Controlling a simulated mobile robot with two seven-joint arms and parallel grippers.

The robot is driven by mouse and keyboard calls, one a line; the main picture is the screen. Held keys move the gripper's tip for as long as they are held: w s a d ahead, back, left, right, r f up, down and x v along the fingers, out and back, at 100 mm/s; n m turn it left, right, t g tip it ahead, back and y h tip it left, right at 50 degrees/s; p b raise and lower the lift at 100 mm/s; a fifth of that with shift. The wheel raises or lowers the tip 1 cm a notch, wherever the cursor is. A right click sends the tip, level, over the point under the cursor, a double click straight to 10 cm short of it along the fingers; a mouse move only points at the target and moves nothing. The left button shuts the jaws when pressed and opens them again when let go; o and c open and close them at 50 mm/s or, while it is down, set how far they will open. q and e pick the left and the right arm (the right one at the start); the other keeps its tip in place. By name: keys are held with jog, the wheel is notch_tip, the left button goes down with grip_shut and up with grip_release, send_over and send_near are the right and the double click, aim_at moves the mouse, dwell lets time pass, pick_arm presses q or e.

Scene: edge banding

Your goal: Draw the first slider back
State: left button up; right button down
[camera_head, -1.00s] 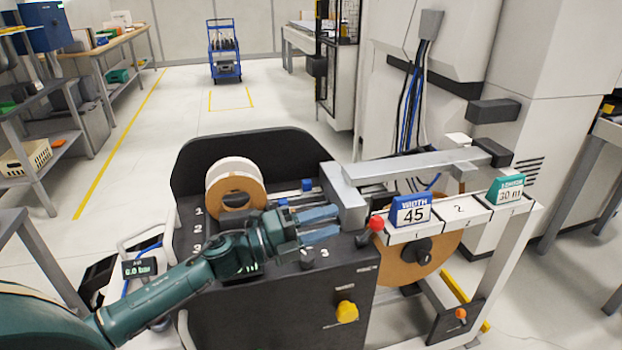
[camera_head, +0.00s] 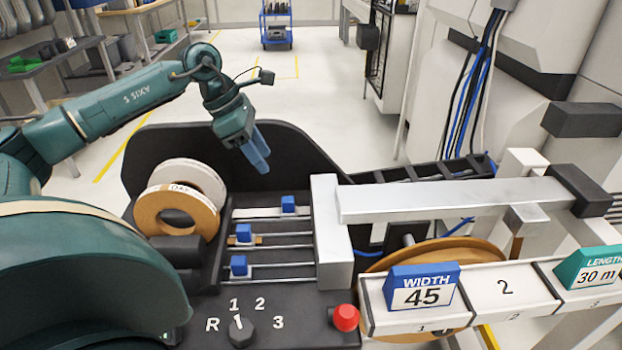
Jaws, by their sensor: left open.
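Three blue slider blocks sit on parallel rails in the machine's black bed. The far block (camera_head: 288,204) stands further right than the middle block (camera_head: 244,233) and the near block (camera_head: 239,265). A strip of brownish material shows at the middle block. No number is readable beside the rails now. My left gripper (camera_head: 257,161) is open and empty, fingers pointing down, above and behind the far rail and in front of the black back panel. It appears apart from all the blocks. My right gripper is out of view.
Two tape rolls (camera_head: 176,212) stand left of the rails. A grey metal block (camera_head: 331,230) closes the rails' right end, with a long bar (camera_head: 455,200) beyond. A selector knob (camera_head: 241,331) and red button (camera_head: 346,317) are in front. A blue "WIDTH 45" sign (camera_head: 422,288) stands at right.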

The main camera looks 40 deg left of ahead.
aim_at(286, 199)
pick_arm(q)
jog(key=x, duration=0.4)
jog(key=a+x, duration=0.1)
jog(key=x, duration=0.7)
jog(key=shift+w+a+f, duration=0.2)
jog(key=shift+w+f, duration=0.05)
jog(key=shift+f, duration=0.3)
jog(key=shift+c, duration=0.2)
grip_shut()
